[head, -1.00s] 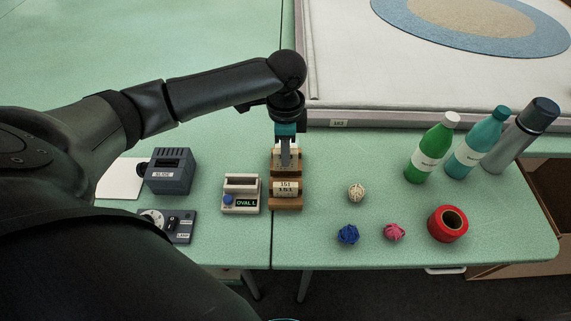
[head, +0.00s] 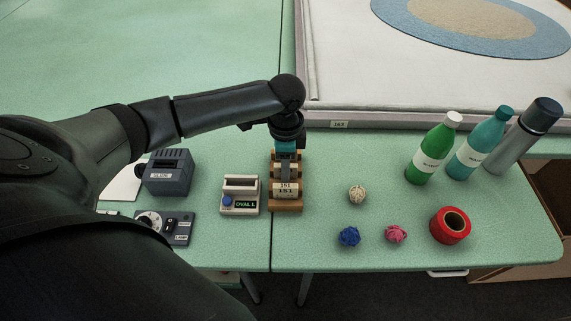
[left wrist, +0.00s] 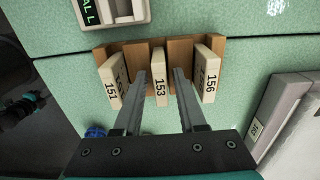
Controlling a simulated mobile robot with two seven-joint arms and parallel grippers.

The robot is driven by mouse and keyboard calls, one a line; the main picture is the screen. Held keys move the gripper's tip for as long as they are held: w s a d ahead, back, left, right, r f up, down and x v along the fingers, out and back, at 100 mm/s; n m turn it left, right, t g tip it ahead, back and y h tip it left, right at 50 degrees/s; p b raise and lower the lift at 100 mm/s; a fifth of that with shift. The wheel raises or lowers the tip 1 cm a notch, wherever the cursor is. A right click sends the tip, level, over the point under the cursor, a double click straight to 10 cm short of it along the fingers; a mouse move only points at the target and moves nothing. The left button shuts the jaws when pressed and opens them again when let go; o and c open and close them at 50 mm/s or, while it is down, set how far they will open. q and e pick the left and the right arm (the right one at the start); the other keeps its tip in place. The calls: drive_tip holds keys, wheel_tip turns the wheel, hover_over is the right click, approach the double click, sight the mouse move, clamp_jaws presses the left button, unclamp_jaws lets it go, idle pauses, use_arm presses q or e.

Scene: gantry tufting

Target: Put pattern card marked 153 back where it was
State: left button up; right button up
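The pattern card marked 153 (left wrist: 160,78) is a pale upright slab in the middle slot of a wooden rack (left wrist: 137,57). In the left wrist view, card 151 (left wrist: 110,84) stands to its left and card 156 (left wrist: 207,76) to its right. My left gripper (left wrist: 160,76) is open, one finger on each side of card 153, with a visible gap to it. In the head view, the left gripper (head: 287,150) is over the back of the rack (head: 286,207), and card 151 (head: 285,191) faces front. My right gripper is out of view.
A device reading OVAL L (head: 241,196) stands just left of the rack. A grey box (head: 168,172) and a dial panel (head: 166,226) are farther left. Yarn balls (head: 357,194), red tape (head: 450,226) and bottles (head: 430,155) stand right. A raised frame edge (head: 400,120) lies behind.

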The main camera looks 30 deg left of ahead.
use_arm(q)
drive_tip(key=shift+o, duration=0.3)
drive_tip(key=shift+r, duration=0.1)
wheel_tip(320, 180, up, 12)
drive_tip(key=p, duration=0.3)
idle(0.5)
